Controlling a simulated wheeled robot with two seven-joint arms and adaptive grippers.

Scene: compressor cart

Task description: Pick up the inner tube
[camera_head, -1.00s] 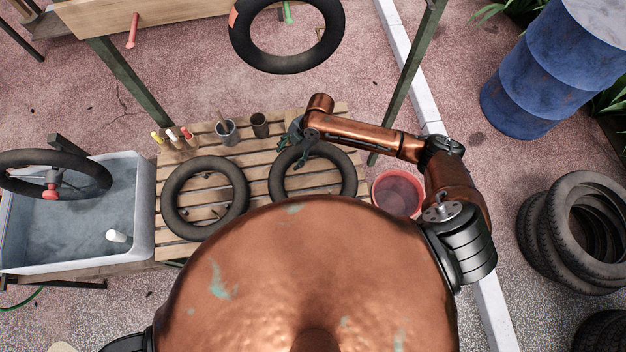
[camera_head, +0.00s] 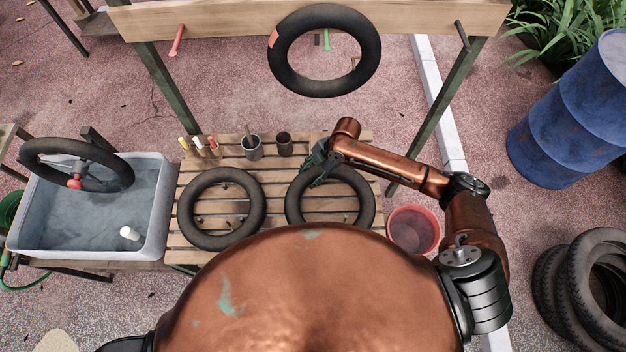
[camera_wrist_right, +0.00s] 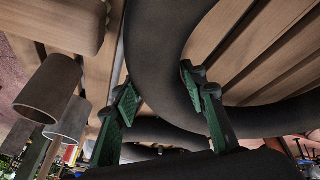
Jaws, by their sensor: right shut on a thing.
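Two black inner tubes lie on the slatted wooden table: the left one (camera_head: 184,207) is apart from my arm, the right one (camera_head: 369,205) is at my right gripper (camera_head: 318,166). My right gripper is shut on the upper left part of the right tube's ring. In the right wrist view, the green fingers of the gripper (camera_wrist_right: 158,88) stand on either side of the thick black tube (camera_wrist_right: 158,60). The tube still appears to be at the slats. My copper body hides the near edge of the table. My left gripper is not in view.
A grey cup (camera_head: 251,151) and a dark cup (camera_head: 285,147) stand behind the tubes. A third tube (camera_head: 283,68) hangs on the wooden board (camera_head: 220,22). A water tub (camera_head: 150,210) is left, a red bucket (camera_head: 413,229) right. A green post (camera_head: 437,120) rises behind my right arm.

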